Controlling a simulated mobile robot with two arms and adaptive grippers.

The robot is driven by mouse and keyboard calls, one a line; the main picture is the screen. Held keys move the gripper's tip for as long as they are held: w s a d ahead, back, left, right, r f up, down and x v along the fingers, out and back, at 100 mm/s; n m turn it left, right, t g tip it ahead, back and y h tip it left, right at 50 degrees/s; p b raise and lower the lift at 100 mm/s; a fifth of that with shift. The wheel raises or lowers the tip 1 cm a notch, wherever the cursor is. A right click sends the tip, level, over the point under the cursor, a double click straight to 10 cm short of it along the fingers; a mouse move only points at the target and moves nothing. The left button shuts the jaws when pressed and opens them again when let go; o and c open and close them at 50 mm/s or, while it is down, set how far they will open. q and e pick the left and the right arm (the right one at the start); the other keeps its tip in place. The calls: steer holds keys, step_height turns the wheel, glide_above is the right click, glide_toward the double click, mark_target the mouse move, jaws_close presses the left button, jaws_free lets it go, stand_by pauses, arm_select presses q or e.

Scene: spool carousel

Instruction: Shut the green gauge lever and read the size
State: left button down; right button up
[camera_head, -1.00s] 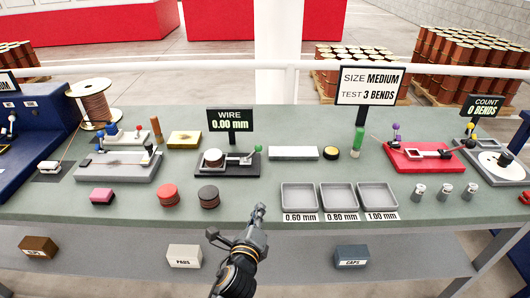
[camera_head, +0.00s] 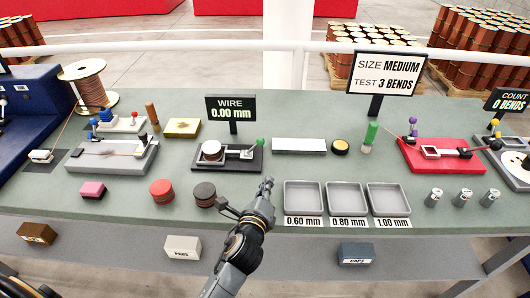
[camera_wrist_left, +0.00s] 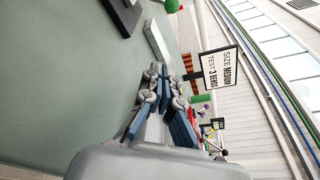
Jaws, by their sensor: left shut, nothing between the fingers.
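The gauge's sign (camera_head: 231,107) reads WIRE 0.00 mm. My left gripper (camera_head: 268,183) is shut and empty, in front of the gauge and just left of the 0.60 mm tray, apart from the knob. In the left wrist view its fingers (camera_wrist_left: 160,75) are together, and a green knob (camera_wrist_left: 173,5) shows at the top edge. My right gripper is not in view.
Three grey trays (camera_head: 304,184) marked 0.60, 0.80 and 1.00 mm stand right of my gripper. A grey disc (camera_head: 205,194) and a red disc (camera_head: 162,192) lie to its left. A white bar (camera_head: 299,146) lies behind. A sign (camera_head: 384,74) reads SIZE MEDIUM, TEST 3 BENDS.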

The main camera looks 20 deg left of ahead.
mark_target(254, 147)
arm_select(q)
steer(key=w, duration=0.3)
steer(key=w+f, duration=0.1)
steer(key=w, duration=0.5)
steer(key=shift+w+a+f+p, duration=0.1)
steer(key=shift+a+f+p, duration=0.05)
steer(key=shift+a+p, duration=0.25)
steer(key=shift+w+a+r+p, duration=0.35)
steer(key=shift+a+r+p, duration=0.1)
steer(key=shift+a+p, duration=0.15)
steer(key=shift+w+a+r+p, duration=0.4)
steer(key=shift+a+p, duration=0.1)
steer(key=shift+a, duration=0.1)
steer(key=shift+a+r, duration=0.15)
steer(key=shift+a, duration=0.35)
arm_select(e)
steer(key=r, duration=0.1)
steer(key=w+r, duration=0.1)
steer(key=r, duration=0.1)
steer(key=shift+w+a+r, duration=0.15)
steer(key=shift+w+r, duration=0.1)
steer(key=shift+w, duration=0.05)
arm_select(q)
steer(key=shift+d, duration=0.1)
